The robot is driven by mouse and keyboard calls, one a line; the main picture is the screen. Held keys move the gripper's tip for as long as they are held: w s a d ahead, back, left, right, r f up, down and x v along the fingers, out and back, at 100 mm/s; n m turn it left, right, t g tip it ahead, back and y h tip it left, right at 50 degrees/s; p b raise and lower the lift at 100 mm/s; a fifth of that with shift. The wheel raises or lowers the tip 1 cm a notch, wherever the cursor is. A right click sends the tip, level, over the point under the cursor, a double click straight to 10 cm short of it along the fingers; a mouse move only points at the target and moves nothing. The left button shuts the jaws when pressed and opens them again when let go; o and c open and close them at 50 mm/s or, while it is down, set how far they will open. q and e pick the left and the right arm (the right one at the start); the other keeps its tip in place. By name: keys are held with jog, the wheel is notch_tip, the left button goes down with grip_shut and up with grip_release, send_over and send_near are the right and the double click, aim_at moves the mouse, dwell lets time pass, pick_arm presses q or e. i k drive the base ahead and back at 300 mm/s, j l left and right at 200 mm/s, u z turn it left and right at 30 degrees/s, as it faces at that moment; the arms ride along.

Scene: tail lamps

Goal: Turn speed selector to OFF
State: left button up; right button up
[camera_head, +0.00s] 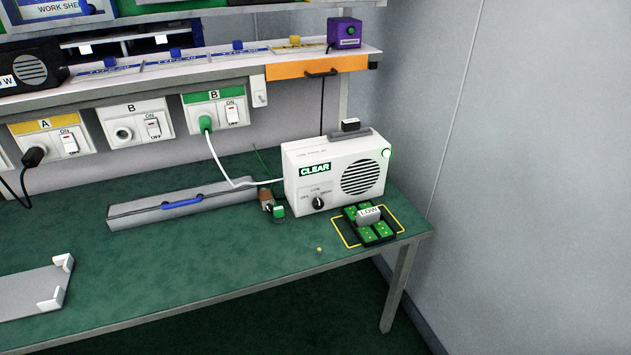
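The speed selector (318,203) is a small dark knob on the front of a white box-shaped device (300,170), at its lower left. Small markings surround it; LOW is above the knob, with another label at each side. The exact pointing direction is too small to tell. Neither of my grippers is in view.
A long grey case (180,205) lies behind. A white cable runs to socket B (206,124).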

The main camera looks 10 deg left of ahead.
aim_at(317, 203)
jog(key=u, duration=0.35)
jog(key=i+l+u, duration=0.15)
jog(key=u, duration=0.2)
jog(key=i+l+u, duration=0.15)
jog(key=l+u, duration=0.25)
jog(key=i+l+u, duration=0.1)
jog(key=u, duration=0.25)
jog(key=k+l, duration=0.05)
